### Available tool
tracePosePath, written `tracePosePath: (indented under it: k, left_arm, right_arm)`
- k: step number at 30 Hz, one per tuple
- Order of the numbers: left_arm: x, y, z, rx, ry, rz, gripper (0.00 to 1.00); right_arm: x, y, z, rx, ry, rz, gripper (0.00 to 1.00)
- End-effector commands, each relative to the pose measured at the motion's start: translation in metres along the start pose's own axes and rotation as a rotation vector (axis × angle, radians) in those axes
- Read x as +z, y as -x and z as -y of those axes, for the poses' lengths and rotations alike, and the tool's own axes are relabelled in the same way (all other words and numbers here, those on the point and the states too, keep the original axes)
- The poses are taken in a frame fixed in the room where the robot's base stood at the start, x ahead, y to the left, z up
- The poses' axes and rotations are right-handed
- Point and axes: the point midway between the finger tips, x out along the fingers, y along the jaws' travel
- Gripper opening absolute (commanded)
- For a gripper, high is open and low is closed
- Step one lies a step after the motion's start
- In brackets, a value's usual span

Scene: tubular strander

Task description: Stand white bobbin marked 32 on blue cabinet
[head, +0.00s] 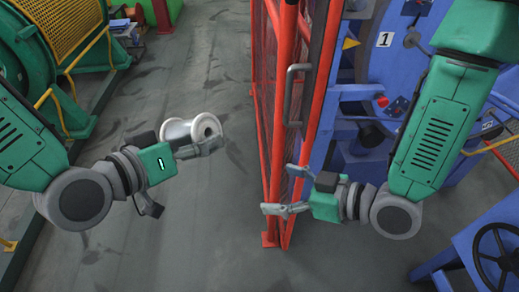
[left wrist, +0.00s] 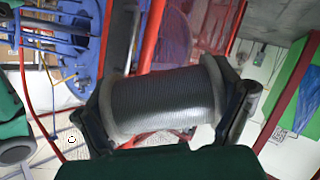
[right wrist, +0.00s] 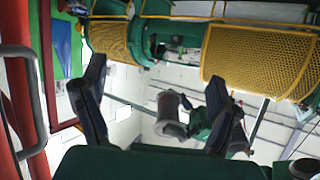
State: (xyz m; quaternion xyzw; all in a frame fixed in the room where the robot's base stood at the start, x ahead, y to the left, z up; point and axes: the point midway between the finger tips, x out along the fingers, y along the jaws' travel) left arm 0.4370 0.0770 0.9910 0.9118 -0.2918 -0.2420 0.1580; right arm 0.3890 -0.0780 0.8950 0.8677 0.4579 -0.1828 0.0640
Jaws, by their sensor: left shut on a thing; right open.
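A white bobbin (head: 191,129) with round flanges is held in my left gripper (head: 186,138), above the grey floor. In the left wrist view the bobbin (left wrist: 168,99) lies across between both fingers, with grey wire wound on its barrel. It also shows in the right wrist view (right wrist: 170,112), beyond my open fingers. No number 32 is readable on it. My right gripper (head: 284,190) is open and empty beside the red mesh gate. I cannot clearly identify the blue cabinet; a small blue-sided stand (head: 126,30) with items on top is at the back left.
A red mesh gate (head: 292,95) with a grey handle stands in the middle. Behind it is a blue machine (head: 385,58) marked 1. A green machine with a yellow guard (head: 62,25) is at left. A blue handwheel unit (head: 490,235) is at lower right. The floor between is clear.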

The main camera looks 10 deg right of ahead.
Motion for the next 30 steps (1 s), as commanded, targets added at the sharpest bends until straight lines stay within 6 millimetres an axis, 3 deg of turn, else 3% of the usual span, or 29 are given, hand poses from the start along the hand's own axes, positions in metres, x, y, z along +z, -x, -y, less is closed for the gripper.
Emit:
tracePosePath:
  k: [1, 3, 6, 9, 17, 30]
  left_arm:
    - [-0.001, 0.0, -0.001, 0.001, -0.001, -0.003, 0.34]
    - [-0.001, 0.0, -0.001, 0.001, -0.001, -0.003, 0.34]
    - [-0.001, 0.0, -0.001, 0.001, -0.001, -0.003, 0.34]
    - [-0.001, 0.0, 0.0, 0.001, -0.001, -0.003, 0.34]
    - [-0.001, 0.0, 0.0, 0.001, 0.0, -0.003, 0.34]
    - [-0.001, 0.0, -0.001, 0.001, -0.001, -0.003, 0.34]
  right_arm:
    - [-0.025, -0.002, 0.004, -0.029, 0.049, -0.08, 0.82]
    - [-0.054, -0.002, 0.011, -0.068, 0.112, -0.18, 0.82]
    - [-0.085, 0.0, 0.02, -0.112, 0.179, -0.291, 0.82]
    - [-0.103, 0.003, 0.026, -0.137, 0.218, -0.358, 0.82]
    - [-0.119, -0.012, 0.034, -0.153, 0.242, -0.396, 0.82]
    - [-0.146, -0.085, 0.049, -0.152, 0.239, -0.392, 0.82]
